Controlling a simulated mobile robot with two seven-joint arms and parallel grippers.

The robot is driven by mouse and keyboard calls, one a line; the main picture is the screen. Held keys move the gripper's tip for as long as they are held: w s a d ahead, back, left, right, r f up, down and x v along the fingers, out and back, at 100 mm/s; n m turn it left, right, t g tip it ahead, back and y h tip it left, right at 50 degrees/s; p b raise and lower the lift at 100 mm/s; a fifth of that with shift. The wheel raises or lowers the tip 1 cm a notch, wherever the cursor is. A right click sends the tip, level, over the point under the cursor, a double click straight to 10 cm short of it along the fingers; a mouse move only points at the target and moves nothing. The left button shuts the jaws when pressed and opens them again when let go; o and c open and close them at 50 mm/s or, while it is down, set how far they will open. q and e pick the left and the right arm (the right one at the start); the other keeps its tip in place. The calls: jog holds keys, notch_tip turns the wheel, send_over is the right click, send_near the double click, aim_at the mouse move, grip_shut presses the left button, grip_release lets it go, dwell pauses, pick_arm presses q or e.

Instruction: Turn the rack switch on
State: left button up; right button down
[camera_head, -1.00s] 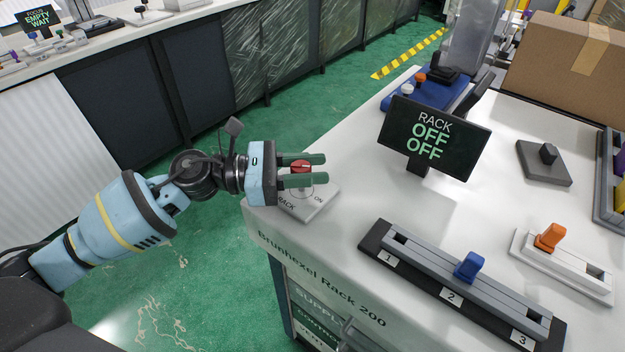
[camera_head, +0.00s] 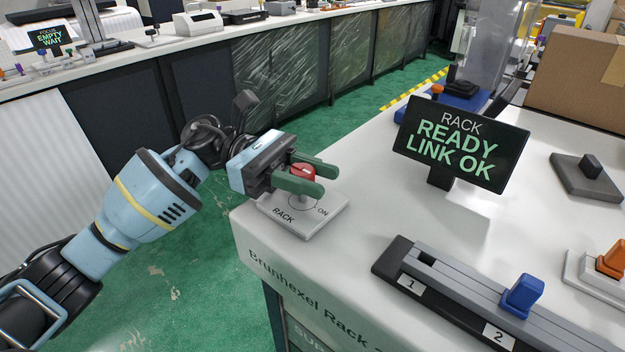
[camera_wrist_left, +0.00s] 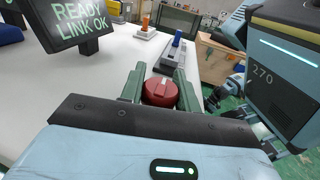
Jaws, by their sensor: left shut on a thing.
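The rack switch is a red rotary knob (camera_head: 303,175) on a light grey plate (camera_head: 322,215) marked RACK and ON, at the near left corner of the white bench. My left gripper (camera_head: 308,180) is shut on the red knob, with a green finger on each side of it. The left wrist view shows the knob (camera_wrist_left: 160,93) between the two fingers, with a pale mark on its top. The black display (camera_head: 460,145) behind the plate reads RACK READY LINK OK. My right gripper is not clearly in view.
A slider rail (camera_head: 450,290) with a blue handle (camera_head: 521,295) lies right of the switch. Green floor lies left of the bench.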

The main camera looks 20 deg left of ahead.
aim_at(291, 170)
pick_arm(q)
jog(key=shift+r, duration=0.15)
jog(key=o, duration=1)
jog(key=shift+w+a, duration=0.1)
jog(key=shift+a, duration=0.15)
jog(key=a, duration=0.6)
jog(key=shift+w+b, duration=0.3)
jog(key=shift+w, duration=0.1)
jog(key=shift+a, duration=0.55)
